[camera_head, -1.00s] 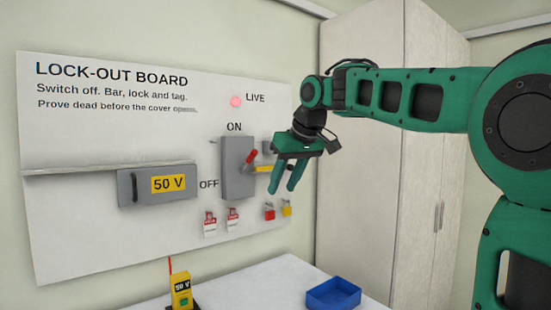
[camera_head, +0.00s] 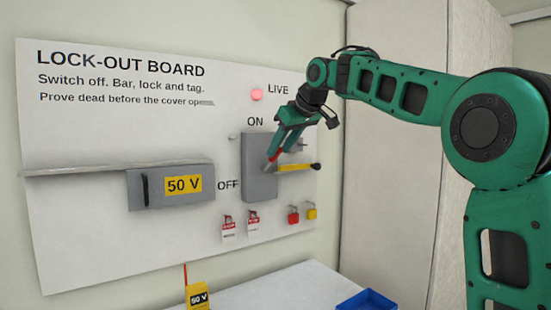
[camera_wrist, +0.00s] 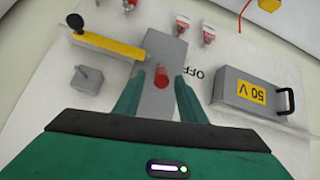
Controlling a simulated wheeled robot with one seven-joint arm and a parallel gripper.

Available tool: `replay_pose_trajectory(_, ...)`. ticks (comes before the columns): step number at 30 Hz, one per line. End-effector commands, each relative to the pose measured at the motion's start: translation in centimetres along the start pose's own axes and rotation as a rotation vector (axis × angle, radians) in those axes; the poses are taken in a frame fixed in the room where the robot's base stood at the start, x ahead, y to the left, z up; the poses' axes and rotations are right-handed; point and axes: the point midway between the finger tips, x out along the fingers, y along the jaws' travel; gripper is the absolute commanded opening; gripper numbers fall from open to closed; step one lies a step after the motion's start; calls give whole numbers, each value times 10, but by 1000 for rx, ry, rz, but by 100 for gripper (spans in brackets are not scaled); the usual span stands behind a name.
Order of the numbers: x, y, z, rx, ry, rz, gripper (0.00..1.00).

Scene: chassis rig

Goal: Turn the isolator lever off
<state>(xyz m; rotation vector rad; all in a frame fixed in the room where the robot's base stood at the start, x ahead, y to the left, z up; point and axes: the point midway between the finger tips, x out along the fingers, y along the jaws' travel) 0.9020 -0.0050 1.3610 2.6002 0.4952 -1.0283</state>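The grey isolator box (camera_head: 258,185) is on the board between the ON and OFF labels. Its red lever (camera_head: 275,156) is partly hidden by my fingers in the head view. In the wrist view, the red lever (camera_wrist: 161,78) sticks out of the box between my two spread fingers. My gripper (camera_head: 270,158) is open at the front of the isolator, one finger on each side of the lever. I cannot tell if either finger touches it. The LIVE lamp (camera_head: 257,94) glows red.
A yellow bar (camera_head: 295,167) with a black knob juts out beside the isolator, close to my gripper. The 50 V box (camera_head: 150,192) is at left. Tags (camera_head: 229,226) and red and yellow padlocks (camera_head: 293,215) hang below. A blue tray (camera_head: 367,300) sits on the table.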

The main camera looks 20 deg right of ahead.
Motion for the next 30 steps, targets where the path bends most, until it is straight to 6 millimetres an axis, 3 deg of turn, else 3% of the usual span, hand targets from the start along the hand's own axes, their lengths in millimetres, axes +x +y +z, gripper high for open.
replay_pose_trajectory(7, 30, -2, -1, -2, -1, -3, 37)
replay_pose_trajectory(19, 35, -3, -1, -3, 0, -2, 37)
replay_pose_trajectory(24, 35, -3, -1, -3, 0, -2, 0)
replay_pose_trajectory(30, 35, -3, -1, -2, 3, -1, 0)
